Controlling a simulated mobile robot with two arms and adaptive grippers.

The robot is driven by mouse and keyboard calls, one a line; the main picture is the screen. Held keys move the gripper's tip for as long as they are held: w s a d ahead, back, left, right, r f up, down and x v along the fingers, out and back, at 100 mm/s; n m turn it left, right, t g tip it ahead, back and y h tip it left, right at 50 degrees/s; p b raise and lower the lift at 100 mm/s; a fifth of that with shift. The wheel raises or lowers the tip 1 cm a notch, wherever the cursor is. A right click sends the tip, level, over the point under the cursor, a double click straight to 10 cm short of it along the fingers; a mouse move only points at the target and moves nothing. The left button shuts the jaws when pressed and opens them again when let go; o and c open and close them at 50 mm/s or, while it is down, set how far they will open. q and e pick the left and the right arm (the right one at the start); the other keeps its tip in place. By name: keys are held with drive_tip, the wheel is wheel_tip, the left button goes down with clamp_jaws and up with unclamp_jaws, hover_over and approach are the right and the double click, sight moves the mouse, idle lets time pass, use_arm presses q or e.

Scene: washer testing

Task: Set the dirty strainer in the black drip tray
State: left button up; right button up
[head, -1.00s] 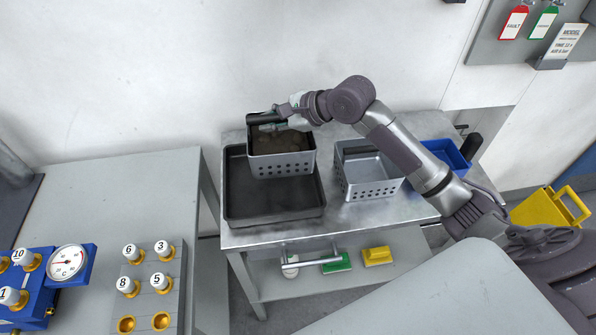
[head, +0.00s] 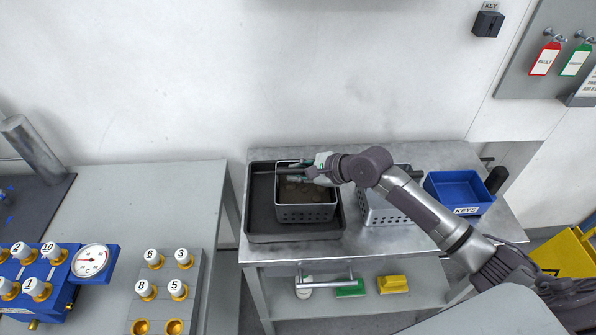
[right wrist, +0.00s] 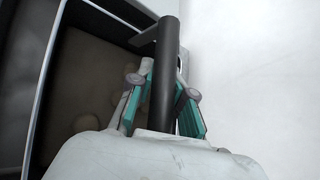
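The dirty strainer (head: 306,213) is a grey perforated basket with brown grime inside. In the head view it is upright within the right part of the black drip tray (head: 260,222), low between its walls. I cannot tell whether its base touches the tray floor. My right gripper (head: 322,169) is at the strainer's back right. In the right wrist view its teal-padded fingers are on both sides of the black handle (right wrist: 163,85) and look closed on it at the tips. The grimy inside (right wrist: 88,85) shows at left. My left gripper is not in view.
A second grey perforated basket (head: 382,213) stands right of the tray, partly hidden by my arm. A blue KEYS bin (head: 459,188) is farther right. A wall stands behind the metal table (head: 440,155). Green and yellow items (head: 392,284) lie on the lower shelf.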

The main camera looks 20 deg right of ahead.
drive_tip(key=o, duration=0.5)
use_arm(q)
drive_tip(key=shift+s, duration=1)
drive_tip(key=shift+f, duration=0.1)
use_arm(e)
drive_tip(key=shift+s, duration=0.1)
use_arm(q)
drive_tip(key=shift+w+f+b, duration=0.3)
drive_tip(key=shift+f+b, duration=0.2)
drive_tip(key=shift+b, duration=0.05)
use_arm(e)
drive_tip(key=v, duration=1.2)
